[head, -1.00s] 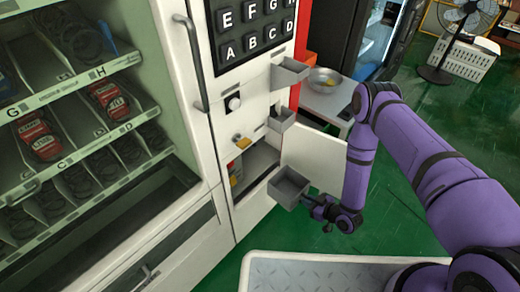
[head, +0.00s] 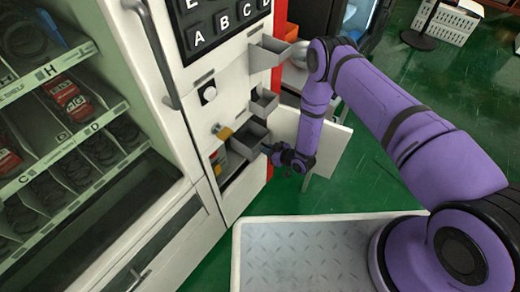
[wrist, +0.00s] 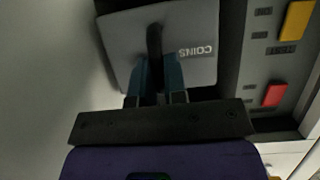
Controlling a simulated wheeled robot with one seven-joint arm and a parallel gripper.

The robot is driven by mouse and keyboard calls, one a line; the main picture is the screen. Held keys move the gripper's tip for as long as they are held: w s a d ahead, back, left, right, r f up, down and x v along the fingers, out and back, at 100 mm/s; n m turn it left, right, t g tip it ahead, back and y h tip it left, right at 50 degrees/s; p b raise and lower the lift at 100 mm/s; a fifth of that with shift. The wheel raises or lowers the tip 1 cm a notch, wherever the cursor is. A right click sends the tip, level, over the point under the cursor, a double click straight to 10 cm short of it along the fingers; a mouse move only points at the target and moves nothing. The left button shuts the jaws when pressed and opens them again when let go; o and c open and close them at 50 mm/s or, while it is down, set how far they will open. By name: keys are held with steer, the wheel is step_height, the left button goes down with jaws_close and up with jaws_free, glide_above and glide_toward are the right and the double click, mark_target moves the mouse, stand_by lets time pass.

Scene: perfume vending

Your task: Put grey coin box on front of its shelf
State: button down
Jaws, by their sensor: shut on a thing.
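The grey coin box (head: 249,138) is an open-topped box at the opening of the vending machine's lower compartment (head: 234,172). In the wrist view its front face (wrist: 200,25) carries the word COINS upside down and a dark handle. My gripper (wrist: 158,72) is shut on that handle; in the head view my gripper (head: 270,149) is at the box's right side. The box looks roughly level. I cannot tell whether it touches the shelf, since the box hides part of the compartment.
The compartment's white door (head: 332,150) stands open behind my wrist. Two grey trays, an upper one (head: 268,52) and a lower one (head: 264,102), jut out above the box. Yellow (wrist: 298,22) and red (wrist: 274,95) parts lie beside the box in the wrist view.

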mark_target(260, 150)
steer(key=w+a, duration=0.2)
steer(key=shift+w+a, duration=0.2)
steer(key=shift+a, duration=0.2)
steer(key=shift+w+a, duration=0.3)
steer(key=shift+a, duration=0.15)
steer(key=shift+s+d+f, duration=0.1)
steer(key=shift+d+f, duration=0.05)
steer(key=shift+f, duration=1.65)
steer(key=c, duration=1.2)
jaws_free()
steer(key=shift+f, duration=0.1)
steer(key=shift+o, duration=0.2)
steer(key=v, duration=1.2)
